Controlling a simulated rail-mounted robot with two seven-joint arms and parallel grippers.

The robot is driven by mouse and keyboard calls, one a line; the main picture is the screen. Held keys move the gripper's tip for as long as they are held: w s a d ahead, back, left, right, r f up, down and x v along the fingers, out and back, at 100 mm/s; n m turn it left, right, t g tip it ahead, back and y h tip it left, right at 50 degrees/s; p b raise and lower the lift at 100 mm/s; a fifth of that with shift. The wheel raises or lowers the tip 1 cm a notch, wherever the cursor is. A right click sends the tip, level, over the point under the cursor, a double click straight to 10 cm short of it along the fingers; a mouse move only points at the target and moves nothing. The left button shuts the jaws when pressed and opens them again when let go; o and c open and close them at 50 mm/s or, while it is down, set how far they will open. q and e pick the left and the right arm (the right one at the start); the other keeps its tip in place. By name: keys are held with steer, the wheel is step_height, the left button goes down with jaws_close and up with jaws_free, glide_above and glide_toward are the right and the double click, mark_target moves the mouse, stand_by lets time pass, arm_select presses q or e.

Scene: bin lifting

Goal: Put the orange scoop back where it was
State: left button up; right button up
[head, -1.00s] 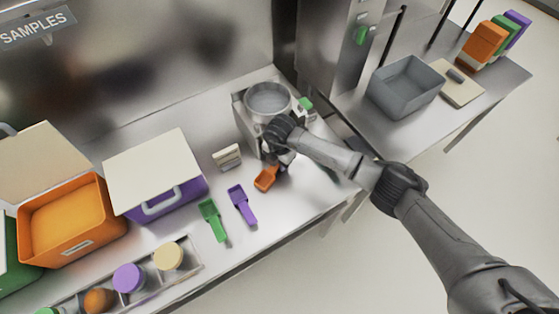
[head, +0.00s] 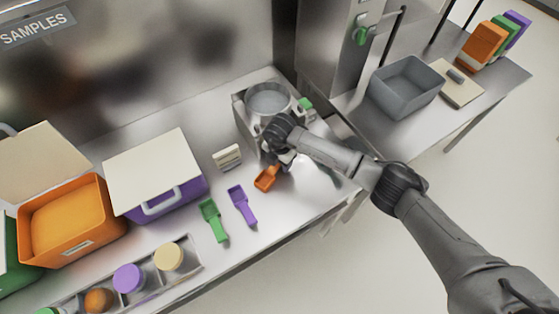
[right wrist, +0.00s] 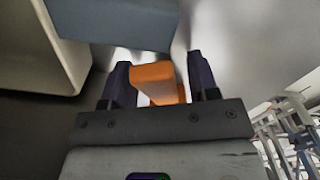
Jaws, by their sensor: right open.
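The orange scoop (head: 266,178) lies on the steel counter, in line with the purple scoop (head: 242,205) and the green scoop (head: 213,220) to its left. My right gripper (head: 279,162) is over the scoop's far end, pointing down, and its wrist hides part of the handle. In the right wrist view the orange scoop (right wrist: 156,80) sits between the two dark fingers of my right gripper (right wrist: 160,82), which are apart; I cannot tell whether either touches it. My left gripper is not in view.
A scale with a round steel pan (head: 268,100) stands right behind my right wrist. A small white block (head: 227,158) is to the left. An open orange bin (head: 72,222), a lidded purple bin (head: 165,200) and a tray of jars (head: 190,257) fill the left. A grey bin (head: 405,88) is on the right table.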

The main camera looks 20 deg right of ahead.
step_height(320, 180, up, 12)
steer(key=shift+f+p, duration=0.15)
steer(key=shift+p, duration=0.25)
